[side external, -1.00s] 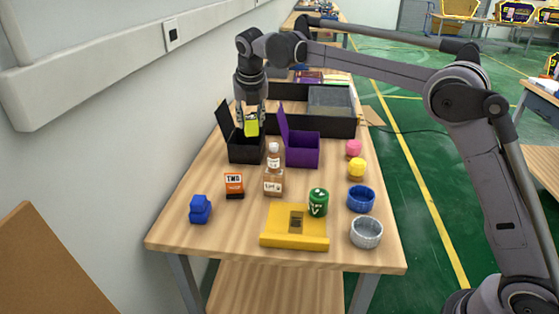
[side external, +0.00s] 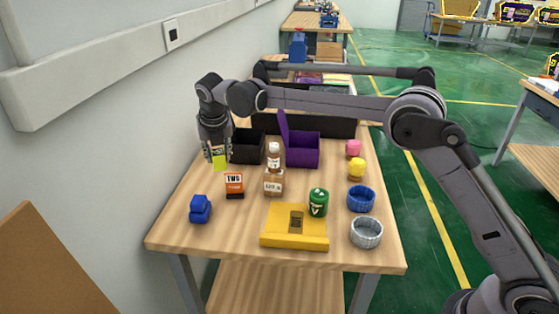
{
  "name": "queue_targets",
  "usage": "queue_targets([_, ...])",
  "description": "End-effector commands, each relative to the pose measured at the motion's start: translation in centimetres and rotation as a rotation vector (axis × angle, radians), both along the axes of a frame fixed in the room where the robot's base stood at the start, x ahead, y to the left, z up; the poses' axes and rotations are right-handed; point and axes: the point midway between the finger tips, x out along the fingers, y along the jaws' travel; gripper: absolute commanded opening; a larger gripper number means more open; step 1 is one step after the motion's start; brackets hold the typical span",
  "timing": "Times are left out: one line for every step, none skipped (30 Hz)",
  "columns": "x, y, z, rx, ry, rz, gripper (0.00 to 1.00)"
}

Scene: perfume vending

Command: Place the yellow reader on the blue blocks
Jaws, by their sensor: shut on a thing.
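My gripper (side external: 217,158) is shut on the small yellow reader (side external: 220,160) and holds it in front of the left side of the black box. The reader hangs upright, yellow-green, its upper part hidden between the fingers. The blue blocks (side external: 200,209) stand on the table at the front left, a smaller part on top of a wider base. My gripper is behind and above them, apart from them.
An orange-and-black box (side external: 234,186) and a brown bottle (side external: 273,183) stand right of the blocks. A yellow stand (side external: 294,236), green can (side external: 318,203), blue ring (side external: 361,199) and grey ring (side external: 366,232) fill the front right. The black box (side external: 250,148) and purple box (side external: 302,150) stand behind.

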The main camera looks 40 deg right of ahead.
Motion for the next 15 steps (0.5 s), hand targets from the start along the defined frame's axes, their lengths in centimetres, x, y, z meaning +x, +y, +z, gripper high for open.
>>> queue_targets([0.2, 1.2, -0.7, 0.0, 0.0, 0.003, 0.0])
queue_targets([0.4, 1.8, -1.1, 0.0, -0.001, 0.002, 0.0])
queue_targets([0.6, 2.5, -1.5, -0.001, 0.0, 0.003, 0.0])
queue_targets([0.7, 3.1, -1.9, -0.001, 0.0, 0.003, 0.0])
queue_targets([0.8, 3.7, -2.2, -0.001, -0.001, 0.002, 0.0])
queue_targets([1.0, 4.4, -2.7, -0.001, 0.0, 0.003, 0.0])
queue_targets([1.1, 4.9, -3.0, -0.002, 0.0, 0.001, 0.0])
queue_targets([1.1, 5.4, -3.3, -0.002, 0.0, 0.001, 0.0])
queue_targets([1.3, 5.9, -3.6, -0.002, 0.0, 0.001, 0.0])
queue_targets([1.4, 6.3, -3.8, -0.002, 0.0, 0.001, 0.0])
queue_targets([1.4, 6.5, -4.0, -0.001, 0.001, 0.001, 0.0])
queue_targets([1.5, 6.9, -4.2, -0.001, 0.0, 0.0, 0.0])
queue_targets([1.5, 7.1, -4.3, -0.001, 0.0, 0.0, 0.0])
queue_targets([1.6, 7.2, -4.4, -0.001, 0.0, 0.0, 0.0])
queue_targets([1.6, 7.4, -4.6, 0.0, 0.0, -0.001, 0.0])
